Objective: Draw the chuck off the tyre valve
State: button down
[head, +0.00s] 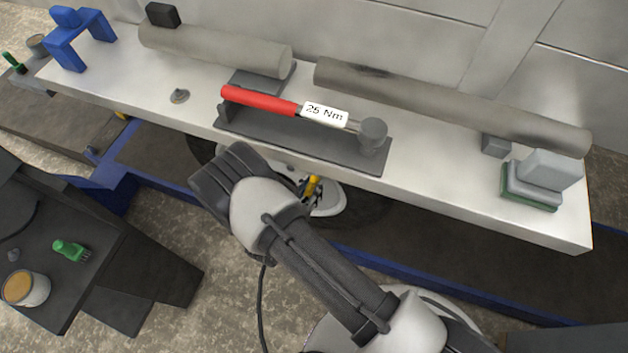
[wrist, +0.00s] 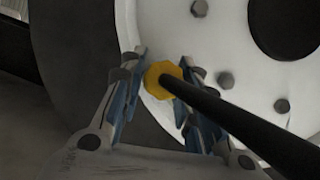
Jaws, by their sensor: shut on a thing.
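In the wrist view the chuck is a yellow round-ended piece (wrist: 163,76) with a black hose (wrist: 250,128) running off to the lower right. My gripper (wrist: 166,82) is shut on the chuck, with one finger on each side of it. The white wheel (wrist: 225,50) with its dark tyre (wrist: 72,60) lies behind the chuck. The tyre valve is hidden behind the chuck, so I cannot tell whether the two touch. In the head view a bit of the yellow chuck (head: 313,186) shows beside my arm, below the shelf edge.
A pale shelf (head: 430,185) overhangs the wheel. It carries a red-handled torque wrench (head: 262,99) marked 25 Nm on a dark holder, grey tubes (head: 215,50), a blue stand (head: 80,38) and stacked blocks (head: 545,170). A dark bench (head: 110,270) with a can stands at the lower left.

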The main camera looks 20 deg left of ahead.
jog(key=s+f, duration=0.1)
jog(key=s, duration=0.5)
jog(key=shift+a+b, duration=0.3)
jog(key=shift+b, duration=0.05)
dwell(0.4)
jog(key=shift+w, duration=0.1)
